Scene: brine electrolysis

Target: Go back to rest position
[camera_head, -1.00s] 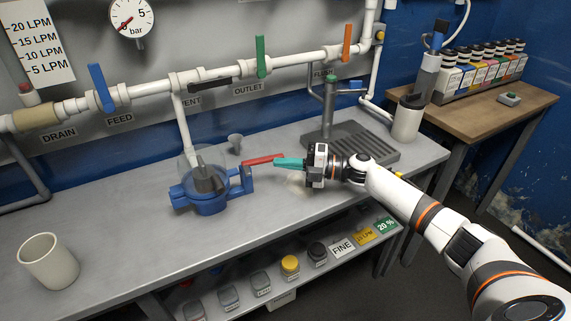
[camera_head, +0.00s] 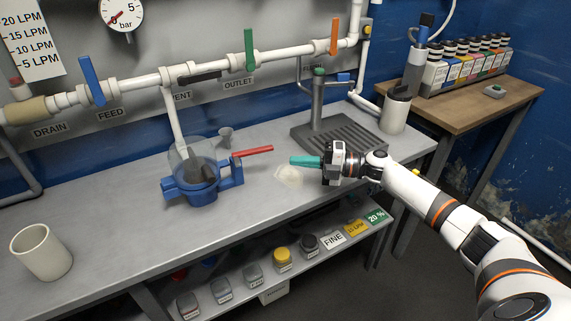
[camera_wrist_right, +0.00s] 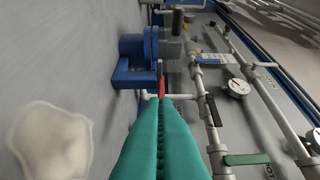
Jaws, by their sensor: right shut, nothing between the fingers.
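My right gripper (camera_head: 292,160) has teal fingers and is shut with nothing between them. It is over the grey bench, to the right of the blue device with the clear dome (camera_head: 203,188). A red handle (camera_head: 252,151) sticks out from that device towards the gripper, with a gap between them. In the right wrist view the teal fingers (camera_wrist_right: 160,108) lie together, and the red handle (camera_wrist_right: 161,84) shows beyond their tips. The blue device's body (camera_wrist_right: 135,60) is further off there. My left gripper is not in view.
A pale patch (camera_head: 288,176) lies on the bench (camera_head: 110,215) below the gripper. A drain tray with a tap (camera_head: 345,136) stands behind it. A white cup (camera_head: 41,251) is at the left. Pipes with coloured valve handles (camera_head: 250,50) run along the wall. Jars stand on the lower shelf.

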